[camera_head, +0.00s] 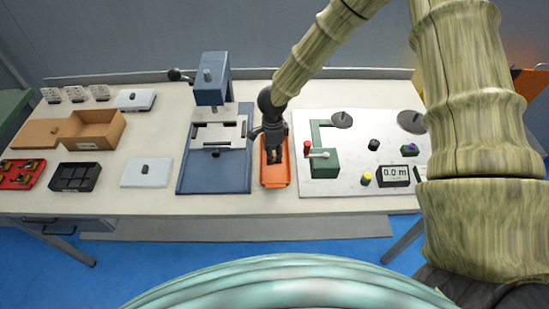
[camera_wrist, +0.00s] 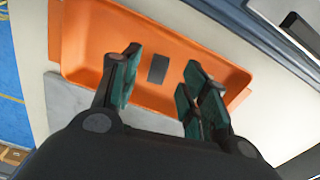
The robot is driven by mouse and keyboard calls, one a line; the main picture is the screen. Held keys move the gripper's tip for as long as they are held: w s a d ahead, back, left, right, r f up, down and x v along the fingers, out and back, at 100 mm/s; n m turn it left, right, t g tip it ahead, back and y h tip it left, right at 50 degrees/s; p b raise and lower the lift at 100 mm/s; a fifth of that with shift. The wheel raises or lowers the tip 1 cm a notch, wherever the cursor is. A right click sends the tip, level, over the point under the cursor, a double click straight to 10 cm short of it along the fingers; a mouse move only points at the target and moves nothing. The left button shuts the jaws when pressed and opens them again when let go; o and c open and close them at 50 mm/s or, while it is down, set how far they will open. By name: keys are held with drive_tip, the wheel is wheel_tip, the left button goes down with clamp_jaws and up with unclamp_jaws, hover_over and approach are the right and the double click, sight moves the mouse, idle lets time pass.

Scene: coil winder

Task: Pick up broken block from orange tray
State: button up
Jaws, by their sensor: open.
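The orange tray (camera_head: 274,180) sits on the workbench between the blue press and the white winder board. In the wrist view the orange tray (camera_wrist: 90,40) fills the upper middle. A small dark grey block (camera_wrist: 158,69) lies flat on its floor; whether it is broken cannot be told. My gripper (camera_head: 274,155) is over the tray in the head view and hides most of its inside. In the wrist view my gripper (camera_wrist: 158,75) is open and empty, with its green-padded fingers on either side of the block, apart from it.
A blue press (camera_head: 213,170) stands close left of the tray. The winder board (camera_head: 345,190) with a green crank unit (camera_head: 323,162) is close on the right. Farther left are a cardboard box (camera_head: 95,130), a black bin (camera_head: 75,177) and a red tray (camera_head: 20,174).

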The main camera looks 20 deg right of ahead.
drive_tip(key=shift+f+p, duration=0.3)
drive_tip(key=shift+f, duration=1)
drive_tip(key=shift+c, duration=0.4)
clamp_jaws()
drive_tip(key=shift+r, duration=0.1)
